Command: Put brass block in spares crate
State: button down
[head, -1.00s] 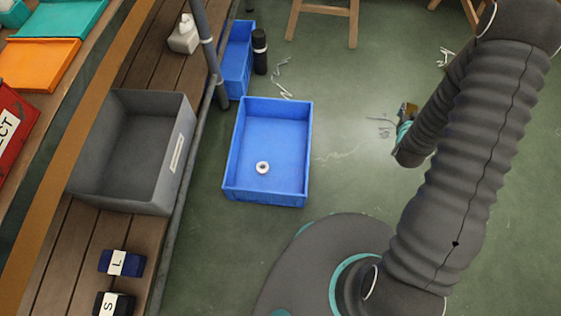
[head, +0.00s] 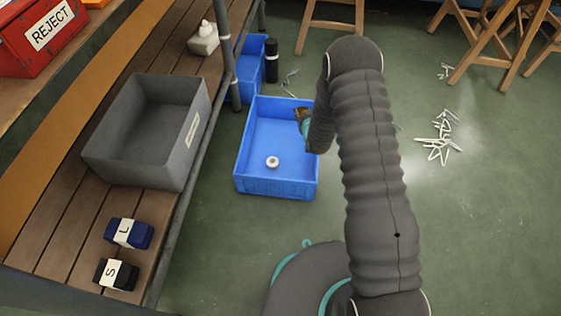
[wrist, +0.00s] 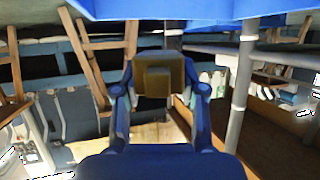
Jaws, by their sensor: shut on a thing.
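The brass block (wrist: 157,77) is held between the two fingers of my gripper (wrist: 160,92) in the wrist view. In the head view the block (head: 300,113) shows small and dark gold at the tip of my gripper (head: 303,119). It appears over the right part of the blue crate (head: 244,150), near its right wall; its height is hard to tell. The blue crate stands open on the floor with a white ring (head: 272,162) inside. A grey crate (head: 104,166) with an unreadable label stands on the bench. I cannot read which crate is for spares.
The slatted bench (head: 65,225) on the left carries dark blocks marked L (head: 128,233) and S (head: 116,274). A metal post (head: 229,65) stands between bench and blue crate. A black cylinder (head: 272,62) is behind the crate.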

jog(key=w+a+f+n+y+b, duration=0.1)
jog(key=w+a+f+b, duration=0.1)
jog(key=w+a+f, duration=0.4)
jog(key=shift+s+a+f+b, duration=0.2)
jog(key=shift+s+f+b, duration=0.15)
jog(key=shift+f, duration=1.15)
jog(key=shift+s+a+f+b, duration=0.25)
jog(key=shift+s+f, duration=0.2)
jog(key=shift+f, duration=1.1)
jog(key=shift+s+a+f+b, duration=0.15)
jog(key=shift+s+f+b, duration=0.2)
jog(key=shift+f, duration=1.15)
jog(key=shift+s+f, duration=0.1)
jog(key=shift+f, duration=0.5)
jog(key=c, duration=0.7)
grip_release()
jog(key=shift+f, duration=0.15)
jog(key=shift+o, duration=0.2)
jog(key=shift+r, duration=0.45)
jog(key=p+v, duration=0.2)
jog(key=v, duration=1)
jog(key=shift+d+r, duration=0.15)
jog(key=shift+r, duration=0.2)
